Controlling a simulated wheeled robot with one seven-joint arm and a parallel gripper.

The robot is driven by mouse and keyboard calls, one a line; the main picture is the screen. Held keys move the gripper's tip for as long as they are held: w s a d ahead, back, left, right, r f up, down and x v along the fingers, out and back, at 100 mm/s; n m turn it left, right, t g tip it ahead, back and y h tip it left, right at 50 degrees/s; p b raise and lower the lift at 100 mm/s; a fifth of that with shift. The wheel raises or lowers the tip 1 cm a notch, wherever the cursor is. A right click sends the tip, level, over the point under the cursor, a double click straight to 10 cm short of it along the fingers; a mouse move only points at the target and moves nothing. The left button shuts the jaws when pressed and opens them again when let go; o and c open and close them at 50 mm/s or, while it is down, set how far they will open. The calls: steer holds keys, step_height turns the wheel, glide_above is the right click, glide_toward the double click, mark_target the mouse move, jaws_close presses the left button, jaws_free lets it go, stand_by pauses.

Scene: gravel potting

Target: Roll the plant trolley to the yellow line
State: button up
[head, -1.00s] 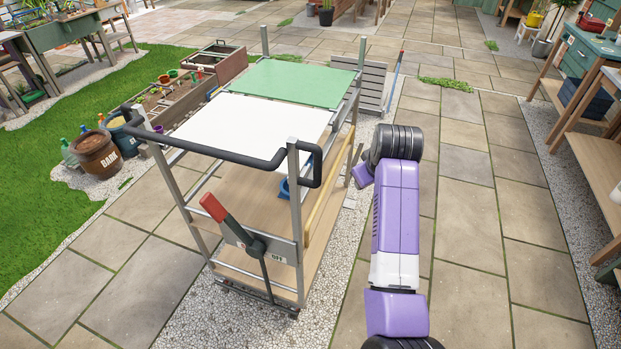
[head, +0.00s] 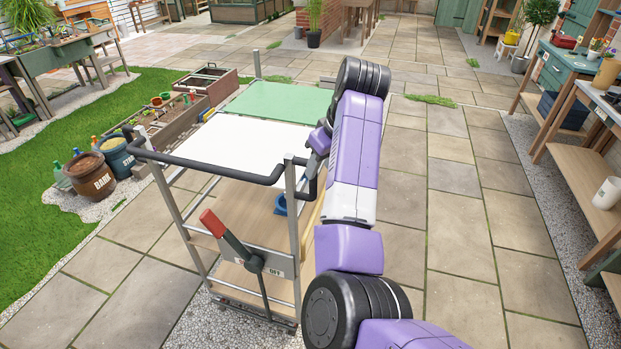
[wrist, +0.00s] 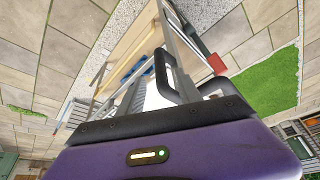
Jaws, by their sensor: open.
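The plant trolley (head: 262,137) stands upright on the paving and gravel, with a white and a green top panel and wooden shelves. Its black push handle (head: 215,168) runs across the near end and bends down at the right. A red-gripped lever (head: 213,222) tilts up to the left beside an OFF label. My gripper (head: 318,145) is open at the trolley's right side, close to the handle's right end; contact cannot be told. In the wrist view the handle's end loop (wrist: 170,75) shows just beyond my gripper's dark edge. I see no yellow line.
A bark tub (head: 90,177) and another tub (head: 117,153) stand left of the trolley, near planter boxes (head: 207,84). A blue item (head: 281,206) sits on the trolley's shelf. Benches (head: 575,150) line the right. Paving (head: 460,240) between is clear.

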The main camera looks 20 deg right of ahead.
mark_target(313, 181)
steer(key=shift+p+x, duration=0.7)
steer(key=shift+x, duration=3.1)
steer(key=shift+a, duration=0.1)
steer(key=shift+c, duration=0.3)
jaws_close()
